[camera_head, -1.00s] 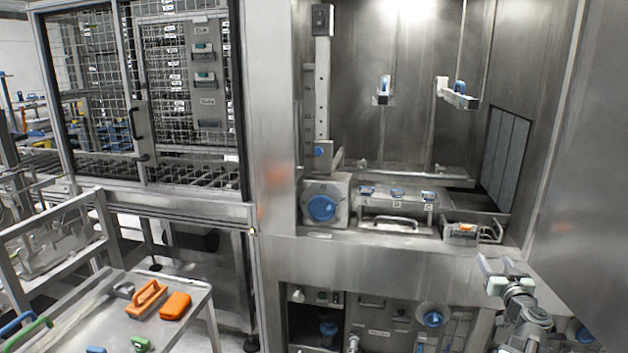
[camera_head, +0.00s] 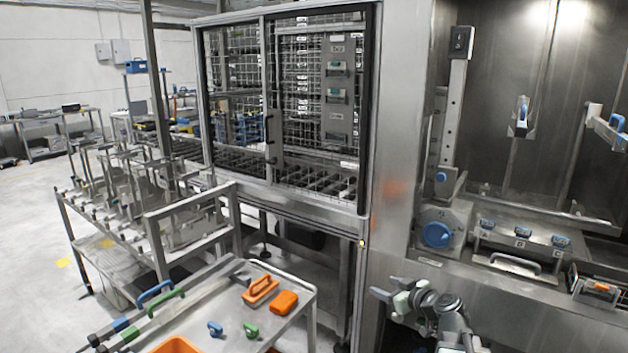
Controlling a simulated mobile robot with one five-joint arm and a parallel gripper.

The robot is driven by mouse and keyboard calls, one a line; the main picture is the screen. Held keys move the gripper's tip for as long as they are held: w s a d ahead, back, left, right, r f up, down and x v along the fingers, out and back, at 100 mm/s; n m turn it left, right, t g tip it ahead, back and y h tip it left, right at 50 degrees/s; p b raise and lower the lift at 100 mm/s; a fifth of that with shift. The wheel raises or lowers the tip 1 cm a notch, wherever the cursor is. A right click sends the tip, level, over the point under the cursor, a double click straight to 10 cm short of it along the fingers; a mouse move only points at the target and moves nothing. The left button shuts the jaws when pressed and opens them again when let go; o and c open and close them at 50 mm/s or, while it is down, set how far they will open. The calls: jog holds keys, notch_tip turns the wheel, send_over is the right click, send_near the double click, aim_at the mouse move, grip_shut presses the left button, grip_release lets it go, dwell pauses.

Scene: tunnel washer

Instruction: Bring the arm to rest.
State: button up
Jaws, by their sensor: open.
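My gripper (camera_head: 386,294) shows at the lower middle right of the head view, in front of the washer's steel front panel. Its jaws are apart, with nothing visible between them. My arm (camera_head: 440,312) runs from it down to the bottom edge of the picture. The gripper appears apart from the nearby cart and the washer's ledge, though the exact gap cannot be told.
A steel cart (camera_head: 225,308) at the lower left carries an orange block (camera_head: 284,302), an orange-handled tool (camera_head: 260,289) and several coloured handles. The washer chamber (camera_head: 500,130) stands open at right, with a blue knob (camera_head: 437,235). A mesh cage (camera_head: 235,100) stands behind. Open floor (camera_head: 30,240) lies far left.

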jog(key=s+a+f+n+g+p, duration=0.1)
jog(key=s+a+f+g, duration=0.25)
jog(key=a, duration=0.45)
jog(key=s+a+f+n+g+p, duration=0.1)
jog(key=s+a+f+g, duration=0.25)
jog(key=a, duration=0.45)
jog(key=s+d+f+m+g+h, duration=0.5)
jog(key=s+d+m, duration=0.3)
jog(key=s, duration=0.4)
jog(key=shift+d+f+h, duration=0.15)
jog(key=shift+d+h, duration=0.15)
jog(key=shift+w, duration=0.1)
